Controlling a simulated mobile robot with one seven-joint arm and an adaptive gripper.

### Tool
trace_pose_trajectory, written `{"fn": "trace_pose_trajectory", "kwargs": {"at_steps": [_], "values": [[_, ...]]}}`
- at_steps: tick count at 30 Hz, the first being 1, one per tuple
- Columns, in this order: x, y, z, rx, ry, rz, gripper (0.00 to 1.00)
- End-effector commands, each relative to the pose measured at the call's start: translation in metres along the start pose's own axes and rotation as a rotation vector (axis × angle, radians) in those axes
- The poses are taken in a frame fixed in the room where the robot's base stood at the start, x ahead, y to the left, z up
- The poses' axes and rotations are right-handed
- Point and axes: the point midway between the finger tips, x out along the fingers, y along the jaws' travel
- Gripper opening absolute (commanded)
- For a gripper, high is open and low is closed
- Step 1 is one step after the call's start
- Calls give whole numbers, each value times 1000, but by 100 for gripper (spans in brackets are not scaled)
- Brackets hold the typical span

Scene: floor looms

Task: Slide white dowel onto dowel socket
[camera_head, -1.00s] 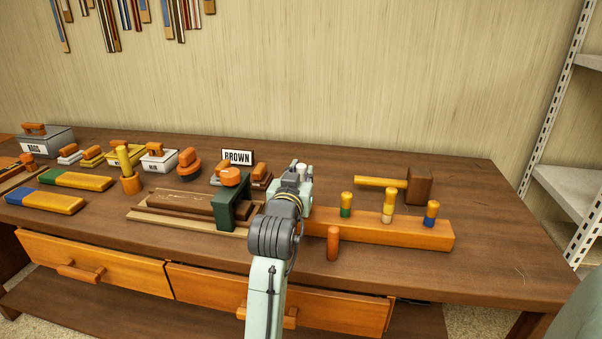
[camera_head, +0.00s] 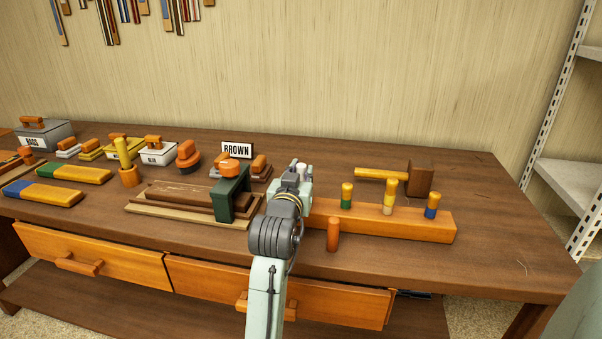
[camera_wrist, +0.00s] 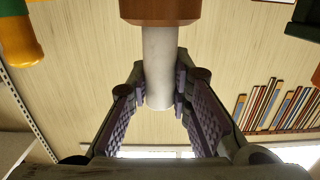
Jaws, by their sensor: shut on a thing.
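My gripper (camera_wrist: 160,105) is shut on the white dowel (camera_wrist: 159,70), with one finger on each side of it. In the head view, the white top of the dowel (camera_head: 302,168) shows at my gripper (camera_head: 295,178), just left of the orange wooden rail (camera_head: 380,223). In the wrist view, one end of the dowel meets an orange-brown piece (camera_wrist: 160,10) with a rounded edge. I cannot tell whether it is seated in a socket there, because my arm hides this spot in the head view.
Yellow-topped pegs with green (camera_head: 346,196), white (camera_head: 389,197) and blue (camera_head: 431,206) lower parts stand at the rail. An orange peg (camera_head: 333,234) stands in front. A mallet (camera_head: 418,180) lies behind. A green bracket (camera_head: 228,192) stands close left of my gripper.

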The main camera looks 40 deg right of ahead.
Motion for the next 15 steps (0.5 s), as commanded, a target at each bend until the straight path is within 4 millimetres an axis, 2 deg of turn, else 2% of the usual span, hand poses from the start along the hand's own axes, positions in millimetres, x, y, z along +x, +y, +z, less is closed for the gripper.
{"fn": "trace_pose_trajectory", "kwargs": {"at_steps": [15], "values": [[0, 0, 6, 0, 0, 0, 0]]}}
